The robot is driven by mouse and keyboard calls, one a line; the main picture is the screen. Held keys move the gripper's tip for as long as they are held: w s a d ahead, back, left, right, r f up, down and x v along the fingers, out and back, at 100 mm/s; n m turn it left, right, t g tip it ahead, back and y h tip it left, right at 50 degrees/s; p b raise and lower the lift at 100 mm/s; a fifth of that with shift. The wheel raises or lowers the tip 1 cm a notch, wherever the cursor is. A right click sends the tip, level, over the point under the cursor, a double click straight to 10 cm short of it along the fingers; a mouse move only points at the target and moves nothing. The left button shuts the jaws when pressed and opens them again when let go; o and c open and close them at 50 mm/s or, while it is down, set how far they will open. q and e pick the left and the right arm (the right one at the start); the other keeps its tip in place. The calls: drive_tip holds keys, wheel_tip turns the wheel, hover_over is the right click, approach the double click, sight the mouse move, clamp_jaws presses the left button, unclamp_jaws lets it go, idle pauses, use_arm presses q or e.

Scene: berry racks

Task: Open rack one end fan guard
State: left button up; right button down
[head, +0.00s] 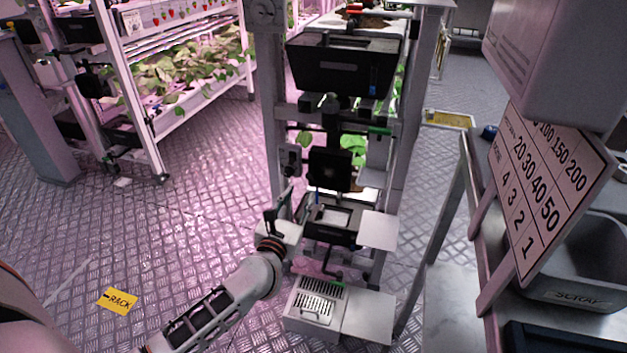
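The rack end stands in the middle of the head view as a grey upright frame (267,70). A dark square unit (329,170) that looks like the fan with its guard is mounted mid-height between the posts. I cannot tell a separate guard edge or whether the guard is open. My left gripper (283,205) is in front of the left post, below and left of the dark square unit, and appears apart from it. Its fingers are small and dark, so I cannot tell whether they are open. My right gripper is not in view.
A black bin (343,66) sits high on the rack end. A white plate (378,230) juts out lower right, above a white slotted box (315,303). A number board (545,190) and a grey scrap bin (585,265) stand right.

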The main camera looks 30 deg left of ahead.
sight(309, 176)
use_arm(q)
drive_tip(key=b+x, duration=0.1)
drive_tip(key=x, duration=0.5)
drive_tip(key=shift+w, duration=0.2)
drive_tip(key=shift+w+a, duration=0.15)
drive_tip(key=shift+w, duration=0.1)
drive_tip(key=shift+w+r, duration=0.15)
drive_tip(key=shift+w, duration=0.05)
clamp_jaws()
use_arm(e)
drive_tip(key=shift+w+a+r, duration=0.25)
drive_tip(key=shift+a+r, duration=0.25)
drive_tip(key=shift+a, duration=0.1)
